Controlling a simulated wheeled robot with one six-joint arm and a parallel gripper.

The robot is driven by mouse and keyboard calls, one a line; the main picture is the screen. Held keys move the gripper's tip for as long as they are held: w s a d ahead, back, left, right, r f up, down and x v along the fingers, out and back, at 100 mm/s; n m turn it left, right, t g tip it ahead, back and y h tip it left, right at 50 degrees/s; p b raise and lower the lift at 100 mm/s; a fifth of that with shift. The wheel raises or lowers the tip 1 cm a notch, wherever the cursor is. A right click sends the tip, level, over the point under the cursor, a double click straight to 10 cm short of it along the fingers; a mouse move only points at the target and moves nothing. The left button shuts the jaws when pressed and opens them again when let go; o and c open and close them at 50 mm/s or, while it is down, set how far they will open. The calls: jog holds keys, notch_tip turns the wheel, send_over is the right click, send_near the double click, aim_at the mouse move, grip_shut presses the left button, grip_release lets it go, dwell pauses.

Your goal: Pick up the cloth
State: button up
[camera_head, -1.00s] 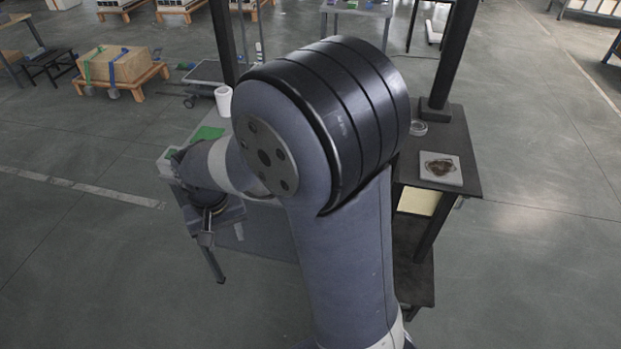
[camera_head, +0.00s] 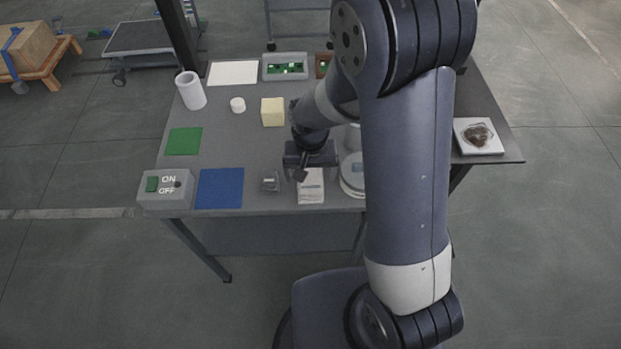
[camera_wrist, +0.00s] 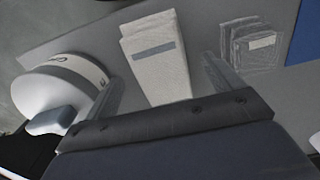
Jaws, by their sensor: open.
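The cloth (camera_head: 311,187) looks like a narrow, off-white folded piece lying near the front edge of the grey table. In the wrist view the cloth (camera_wrist: 157,58) shows a grey-blue stripe across it. My gripper (camera_head: 304,172) is low at the far end of the cloth, pointing down. In the wrist view my gripper (camera_wrist: 163,80) is open, with one finger on each side of the cloth's near end. The gripper's body hides that end, so I cannot tell whether anything touches.
Beside the cloth are a small grey item (camera_head: 270,181) and a round white device (camera_head: 352,173). The blue square (camera_head: 220,188), green square (camera_head: 184,141), ON/OFF box (camera_head: 164,187), white cup (camera_head: 190,90) and yellow block (camera_head: 272,112) lie left. A dark post (camera_head: 178,40) stands behind.

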aim_at(310, 179)
jog(key=shift+f, duration=0.6)
jog(key=shift+s, duration=0.1)
jog(key=c, duration=1.1)
jog(key=shift+o, duration=0.2)
jog(key=shift+r, duration=0.1)
notch_tip(310, 179, up, 10)
